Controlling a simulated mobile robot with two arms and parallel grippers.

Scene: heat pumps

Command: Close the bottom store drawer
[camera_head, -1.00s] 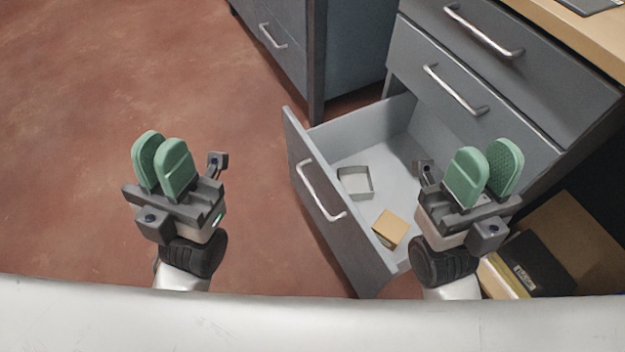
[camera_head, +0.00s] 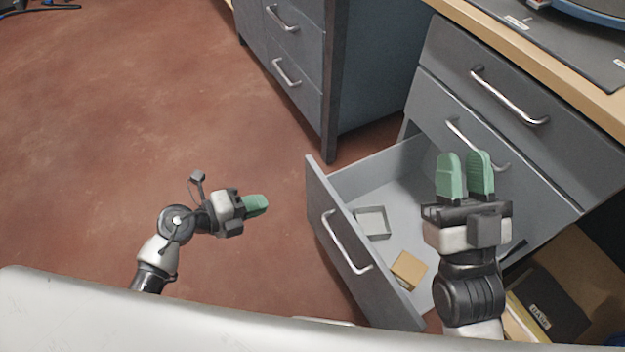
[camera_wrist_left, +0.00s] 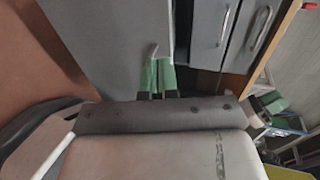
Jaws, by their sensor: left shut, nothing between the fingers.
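The bottom drawer (camera_head: 345,245) is pulled far out of the grey cabinet, with a silver bar handle on its front. Inside it lie a small brown box (camera_head: 407,270) and a small open grey box (camera_head: 373,222). My left gripper (camera_head: 262,205) is shut and empty, left of the drawer front and apart from it, fingers pointing right. In the left wrist view its green fingers (camera_wrist_left: 157,78) lie close together before a grey panel. My right gripper (camera_head: 466,175) is open and empty, above the right side of the drawer, hiding part of it and of the cabinet.
Two closed drawers, the upper (camera_head: 510,95) and the middle (camera_head: 470,135), are above. Another grey cabinet (camera_head: 300,70) stands behind. A cardboard box (camera_head: 590,270) with a dark item is at the lower right. The red floor left of the drawer is clear.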

